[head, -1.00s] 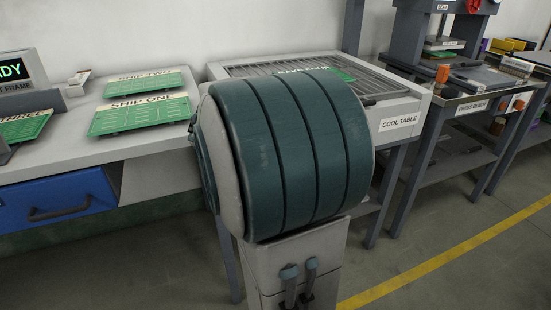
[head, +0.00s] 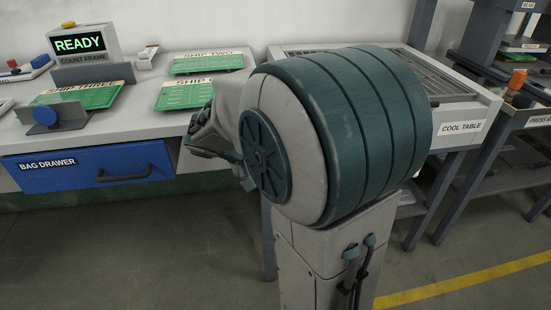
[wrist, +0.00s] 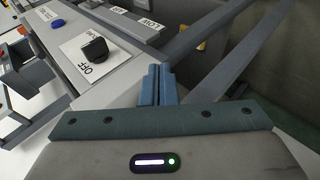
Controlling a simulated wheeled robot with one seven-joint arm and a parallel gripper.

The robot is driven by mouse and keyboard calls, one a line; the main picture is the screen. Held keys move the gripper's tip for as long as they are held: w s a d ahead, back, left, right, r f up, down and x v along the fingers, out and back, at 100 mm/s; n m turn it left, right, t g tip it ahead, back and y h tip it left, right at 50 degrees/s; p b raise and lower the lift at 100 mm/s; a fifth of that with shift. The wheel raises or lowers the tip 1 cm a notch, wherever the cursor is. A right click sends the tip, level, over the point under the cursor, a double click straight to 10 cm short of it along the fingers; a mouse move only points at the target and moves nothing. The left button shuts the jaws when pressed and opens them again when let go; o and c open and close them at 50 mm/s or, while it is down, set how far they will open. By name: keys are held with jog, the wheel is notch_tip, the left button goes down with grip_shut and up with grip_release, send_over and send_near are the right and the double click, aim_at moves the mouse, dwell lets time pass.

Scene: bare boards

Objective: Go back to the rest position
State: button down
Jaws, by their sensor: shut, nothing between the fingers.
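My gripper (wrist: 158,88) shows in the wrist view with its two blue fingers together and nothing between them. Beyond the fingers are a grey panel edge and dark floor; I see no contact with them. In the head view my own arm fills the middle, and part of its far end pokes out on the left, over the front edge of the bench. The fingertips cannot be made out there.
The bench holds a READY count frame box (head: 84,44) and green boards marked SHIP TWO (head: 208,63) and SHIP THREE (head: 78,95). The blue bag drawer (head: 85,167) is closed. A cool table (head: 470,112) stands behind my arm. The wrist view shows a black knob (wrist: 95,47) marked OFF.

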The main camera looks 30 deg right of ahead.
jog(key=shift+r, duration=0.1)
jog(key=s+a+r+n+t+y+p, duration=0.1)
jog(key=s+a+r+y+p, duration=0.2)
jog(key=r+p, duration=0.7)
jog(key=s+a+r+y+p, duration=0.3)
jog(key=a+r+p, duration=0.4)
jog(key=r+p, duration=0.3)
jog(key=s+a+r+n+t+y+p, duration=0.1)
jog(key=s+a+r+y+p, duration=0.2)
jog(key=r+p, duration=0.7)
jog(key=s+a+p, duration=0.2)
jog(key=p, duration=0.1)
jog(key=shift+s+a+r+n+t+y, duration=0.3)
